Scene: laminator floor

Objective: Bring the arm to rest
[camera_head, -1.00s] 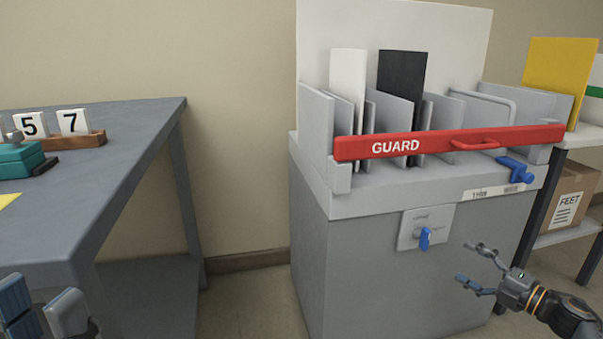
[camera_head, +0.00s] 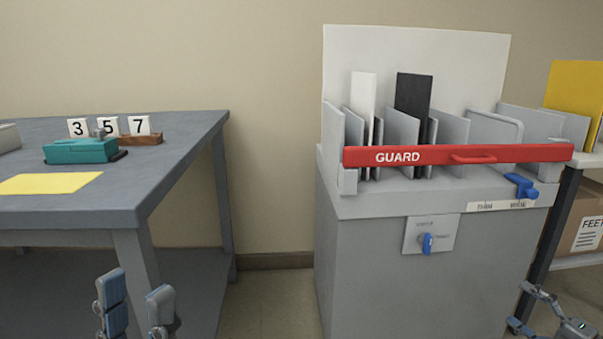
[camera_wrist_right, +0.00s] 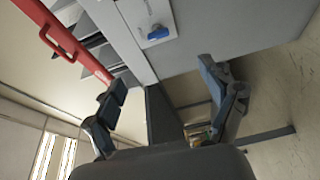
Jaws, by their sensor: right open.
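My right gripper (camera_head: 528,308) is low at the right edge of the head view, in front of the grey laminator cabinet (camera_head: 380,275). Its two fingers are spread with nothing between them, and they also show apart in the right wrist view (camera_wrist_right: 165,105). My left gripper (camera_head: 137,300) is at the bottom left of the head view, in front of the grey table (camera_head: 120,208). Its two fingers stand apart and it looks empty. Most of both arms is out of the head view.
The cabinet carries a red guard bar (camera_head: 520,153), a blue latch (camera_head: 521,186) and a blue switch knob (camera_head: 427,244). A teal device (camera_head: 80,151), a yellow sheet (camera_head: 50,183) and number blocks (camera_head: 108,126) lie on the table. A shelf with a box (camera_head: 585,222) stands at right.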

